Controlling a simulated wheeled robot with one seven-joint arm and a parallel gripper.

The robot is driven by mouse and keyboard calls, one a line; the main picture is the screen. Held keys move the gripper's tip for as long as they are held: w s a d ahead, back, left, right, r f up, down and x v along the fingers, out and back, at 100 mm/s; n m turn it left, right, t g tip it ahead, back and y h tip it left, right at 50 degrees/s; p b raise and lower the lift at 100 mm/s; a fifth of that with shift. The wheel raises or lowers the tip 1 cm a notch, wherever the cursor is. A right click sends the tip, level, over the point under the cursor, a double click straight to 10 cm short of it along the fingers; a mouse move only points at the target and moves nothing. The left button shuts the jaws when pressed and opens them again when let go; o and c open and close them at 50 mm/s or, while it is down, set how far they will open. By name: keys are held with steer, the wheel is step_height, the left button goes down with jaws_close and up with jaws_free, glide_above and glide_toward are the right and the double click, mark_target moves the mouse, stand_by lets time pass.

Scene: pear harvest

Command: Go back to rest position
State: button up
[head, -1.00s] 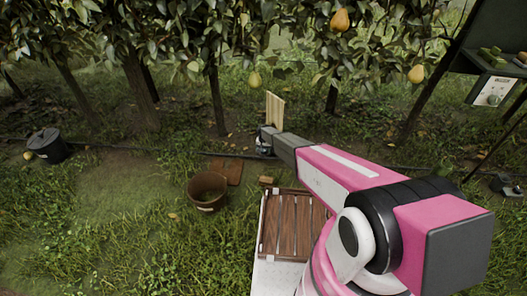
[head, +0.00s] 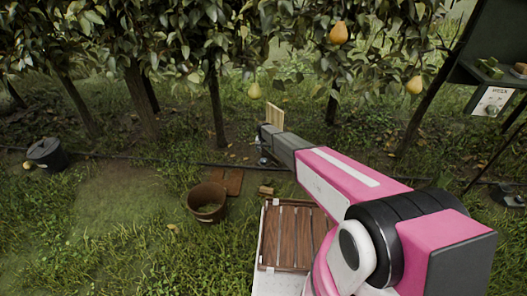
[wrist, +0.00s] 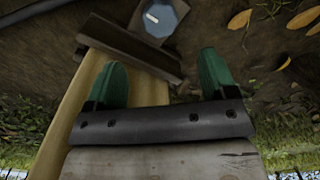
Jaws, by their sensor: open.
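My gripper (wrist: 163,80) shows in the wrist view with its two green fingertips spread apart and nothing held between them. A wooden board or post and a dark metal part with a round bluish-grey knob appear beyond the fingers; I cannot tell the exact gap. In the head view my pink and grey arm reaches forward and left over the wooden crate (head: 292,238). The arm's far end is near the tree row, beside a light wooden board (head: 275,115); the fingers are too small to make out there.
Pears hang in the trees, one orange (head: 339,32), one yellow (head: 414,85) and one greenish (head: 254,91). A brown bucket (head: 207,200) stands on the grass, a dark bin (head: 47,154) at far left.

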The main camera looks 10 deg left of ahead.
steer(key=s+d+r, duration=0.9)
steer(key=r, duration=0.2)
steer(key=s+d+r, duration=0.9)
steer(key=s+r, duration=0.1)
steer(key=r, duration=0.2)
steer(key=s+d+r, duration=0.6)
steer(key=s+r, duration=0.3)
steer(key=s, duration=0.3)
steer(key=s+d+r, duration=0.7)
steer(key=s+r, duration=0.2)
steer(key=s, duration=0.4)
steer(key=shift+d+r, duration=0.15)
steer(key=shift+r, duration=0.05)
